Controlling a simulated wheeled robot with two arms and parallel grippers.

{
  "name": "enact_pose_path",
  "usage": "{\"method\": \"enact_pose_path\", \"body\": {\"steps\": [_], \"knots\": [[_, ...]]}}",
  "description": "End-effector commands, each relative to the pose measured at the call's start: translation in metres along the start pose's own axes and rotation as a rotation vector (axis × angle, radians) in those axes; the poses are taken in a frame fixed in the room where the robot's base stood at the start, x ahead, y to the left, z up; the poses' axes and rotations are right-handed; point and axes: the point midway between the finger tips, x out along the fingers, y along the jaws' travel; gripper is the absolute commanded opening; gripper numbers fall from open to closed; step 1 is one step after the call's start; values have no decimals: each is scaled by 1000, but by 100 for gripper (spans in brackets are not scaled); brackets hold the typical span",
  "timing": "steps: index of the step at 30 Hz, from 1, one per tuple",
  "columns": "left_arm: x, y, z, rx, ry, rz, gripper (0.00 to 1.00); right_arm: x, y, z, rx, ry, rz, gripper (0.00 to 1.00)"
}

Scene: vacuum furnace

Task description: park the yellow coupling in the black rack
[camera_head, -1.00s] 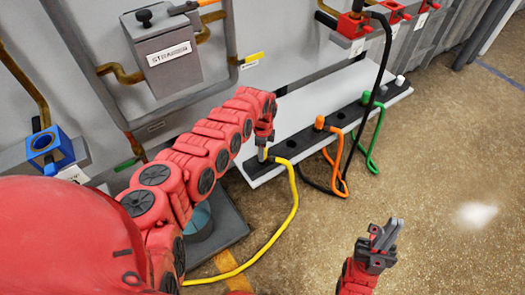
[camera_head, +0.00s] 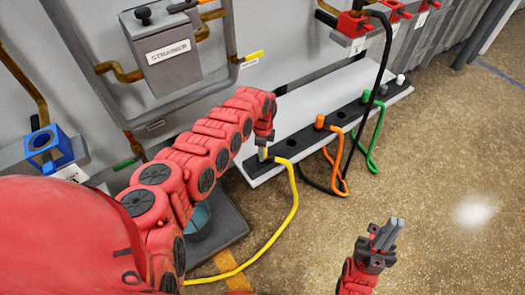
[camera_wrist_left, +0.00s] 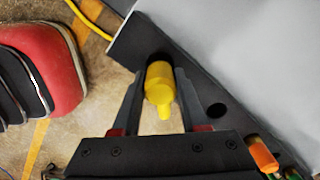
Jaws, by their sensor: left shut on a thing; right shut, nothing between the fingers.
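The yellow coupling (camera_wrist_left: 159,84) is between the fingers of my left gripper (camera_wrist_left: 160,100) in the left wrist view, at the near end of the black rack. The black rack (camera_head: 293,143) is a long dark strip with holes along the front of a light ledge. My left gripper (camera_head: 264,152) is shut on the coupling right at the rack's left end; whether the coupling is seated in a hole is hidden. A yellow hose (camera_head: 294,205) runs from it down to the floor. My right gripper (camera_head: 385,236) is shut and empty, over the floor at the lower right.
An orange coupling (camera_head: 319,122) and a green coupling (camera_head: 365,97) stand in the rack with hoses looping below. A black hose (camera_head: 375,95) hangs from the red ports above. A blue port (camera_head: 48,147) is at the left. The floor at the right is clear.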

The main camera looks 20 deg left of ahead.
Motion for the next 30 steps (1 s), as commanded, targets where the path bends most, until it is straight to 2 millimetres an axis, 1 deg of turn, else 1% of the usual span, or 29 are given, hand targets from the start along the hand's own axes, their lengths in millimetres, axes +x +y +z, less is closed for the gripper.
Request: {"method": "enact_pose_path", "body": {"steps": [1, 2, 6, 7, 15, 17, 19, 23, 29, 30], "knots": [[1, 0, 0, 0, 0, -1, 0, -1, 0, 0, 0, 0, 0, 0], [0, 0, 0, 0, 0, -1, 48, 0, 0, 0, 0, 0, 0, 0], [0, 0, 0, 0, 0, 0, 74, 0, 0, 0, 0, 0, 0, 0], [0, 0, 0, 0, 0, 0, 78, 0, 0, 0, 0, 0, 0, 0], [0, 0, 0, 0, 0, 0, 78, 0, 0, 0, 0, 0, 0, 0], [-3, 0, 0, -1, 0, 0, 78, 1, 0, 0, 0, 0, 0, 0], [-10, -1, 1, -2, 0, -1, 78, 4, 0, -1, 0, 0, 0, 0], [-34, 0, 3, -1, -3, 0, 78, 14, 1, -2, 0, 0, 0, 0], [-87, -2, 2, -1, -2, -6, 78, 23, 1, -4, 0, 0, 0, 0], [-98, -2, 3, -1, -4, -8, 78, 25, 1, -4, 0, 0, 0, 0]]}}
